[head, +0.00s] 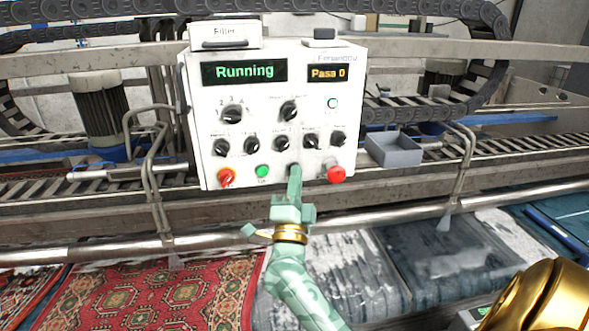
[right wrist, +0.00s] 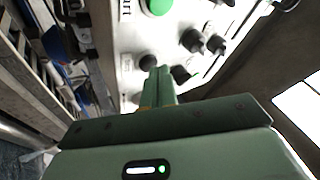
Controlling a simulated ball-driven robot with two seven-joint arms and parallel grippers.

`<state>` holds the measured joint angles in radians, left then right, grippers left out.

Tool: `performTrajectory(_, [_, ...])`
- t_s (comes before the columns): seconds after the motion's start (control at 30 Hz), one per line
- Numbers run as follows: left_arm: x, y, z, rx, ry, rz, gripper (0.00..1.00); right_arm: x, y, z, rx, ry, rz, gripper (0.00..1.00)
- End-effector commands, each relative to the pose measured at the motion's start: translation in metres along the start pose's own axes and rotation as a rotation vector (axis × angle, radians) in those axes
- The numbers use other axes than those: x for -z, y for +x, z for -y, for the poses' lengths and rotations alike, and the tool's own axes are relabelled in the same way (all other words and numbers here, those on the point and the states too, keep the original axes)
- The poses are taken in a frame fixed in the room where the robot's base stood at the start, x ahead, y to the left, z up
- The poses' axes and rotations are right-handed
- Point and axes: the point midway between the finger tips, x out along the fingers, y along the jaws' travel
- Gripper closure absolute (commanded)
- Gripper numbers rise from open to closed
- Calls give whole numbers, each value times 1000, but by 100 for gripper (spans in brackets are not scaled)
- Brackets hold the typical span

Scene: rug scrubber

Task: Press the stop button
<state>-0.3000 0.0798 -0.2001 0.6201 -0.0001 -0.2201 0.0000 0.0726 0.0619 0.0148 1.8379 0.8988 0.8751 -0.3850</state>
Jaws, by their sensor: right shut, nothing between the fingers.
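The white control box (head: 262,105) faces me in the head view, its display reading "Running". In the right wrist view, a dark round button (right wrist: 148,62) with an unreadable label sits just beyond the fingertips, with a green button (right wrist: 157,5) farther up. My right gripper (head: 295,172) is shut and empty, between the green and red buttons, hiding the panel behind it. I cannot tell whether it touches. My left gripper is out of view.
A "Filler" box (head: 224,36) sits on top of the control box. A grey open tray (head: 394,150) is mounted to its right. Bent metal rails (head: 150,175) stand on both sides. A red patterned rug (head: 165,295) lies below at the left.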

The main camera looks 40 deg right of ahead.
Motion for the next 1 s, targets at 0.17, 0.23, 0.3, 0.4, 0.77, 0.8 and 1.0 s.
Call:
performTrajectory(0.17, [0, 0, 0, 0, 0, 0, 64, -1, 2, -1, 0, -1, 0, 100])
performTrajectory(0.23, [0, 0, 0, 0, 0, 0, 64, -1, 2, -2, 0, -1, 0, 100])
performTrajectory(0.3, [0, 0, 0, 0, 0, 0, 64, -2, 3, -2, 0, 0, 0, 100])
performTrajectory(0.4, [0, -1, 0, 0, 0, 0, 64, -2, 4, -2, 0, 0, 0, 100])
performTrajectory(0.77, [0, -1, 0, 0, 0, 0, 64, -2, 5, -2, 1, 0, 0, 100])
performTrajectory(0.8, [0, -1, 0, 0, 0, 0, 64, -2, 4, -2, 1, 0, 0, 100])
performTrajectory(1.0, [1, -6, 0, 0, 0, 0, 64, 2, -2, 2, 1, 0, 0, 100])
